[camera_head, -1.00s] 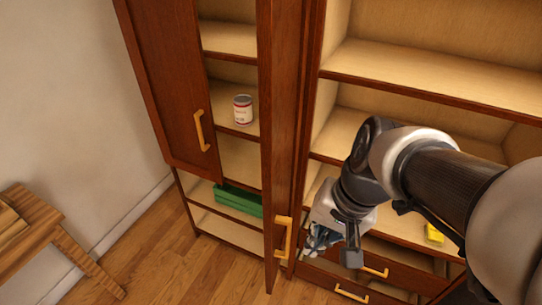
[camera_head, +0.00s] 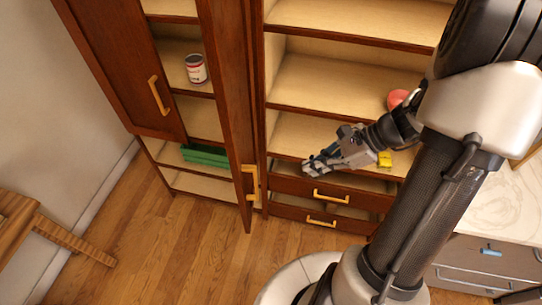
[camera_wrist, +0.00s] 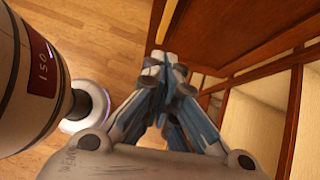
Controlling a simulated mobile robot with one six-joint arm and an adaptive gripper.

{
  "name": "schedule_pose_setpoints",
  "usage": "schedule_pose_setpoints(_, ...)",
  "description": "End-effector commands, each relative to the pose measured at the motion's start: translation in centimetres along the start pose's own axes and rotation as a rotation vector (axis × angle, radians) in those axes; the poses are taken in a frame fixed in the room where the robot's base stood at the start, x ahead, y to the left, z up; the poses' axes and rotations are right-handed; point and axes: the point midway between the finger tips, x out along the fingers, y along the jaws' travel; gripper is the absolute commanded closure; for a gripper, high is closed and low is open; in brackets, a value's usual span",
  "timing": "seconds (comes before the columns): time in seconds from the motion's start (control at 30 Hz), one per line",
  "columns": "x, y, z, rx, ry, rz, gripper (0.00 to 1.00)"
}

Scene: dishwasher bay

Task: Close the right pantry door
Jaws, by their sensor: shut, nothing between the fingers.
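The right pantry door (camera_head: 228,100) is dark red-brown wood and stands open, seen nearly edge-on in the head view. Its yellow handle (camera_head: 250,183) is near its lower end. The left pantry door (camera_head: 118,65), with its own yellow handle (camera_head: 158,95), also stands open. Between them the pantry shelves show a can (camera_head: 196,69) and a green box (camera_head: 205,155). My gripper (camera_head: 308,168) is to the right of the right door, in front of the neighbouring shelf unit, apart from the door's handle. Its fingers are together and empty, as the wrist view (camera_wrist: 155,62) shows.
The shelf unit on the right holds a yellow item (camera_head: 385,159) and a pinkish round item (camera_head: 397,98). Two drawers with yellow handles (camera_head: 331,196) are below. A wooden table (camera_head: 40,225) stands at the left. The floor (camera_head: 160,250) before the pantry is clear.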

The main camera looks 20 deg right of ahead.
Motion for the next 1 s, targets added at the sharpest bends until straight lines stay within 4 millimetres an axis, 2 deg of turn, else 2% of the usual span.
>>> schedule_pose_setpoints(0.17,1.5,-0.1,-0.2,0.015,-0.007,-0.002,1.00)
schedule_pose_setpoints(0.6,10.6,0.0,-0.3,0.013,-0.005,0.002,1.00)
schedule_pose_setpoints(0.8,12.2,-0.1,2.1,0.009,-0.004,-0.001,1.00)
schedule_pose_setpoints(1.0,12.8,-0.1,2.7,0.011,-0.003,-0.003,1.00)
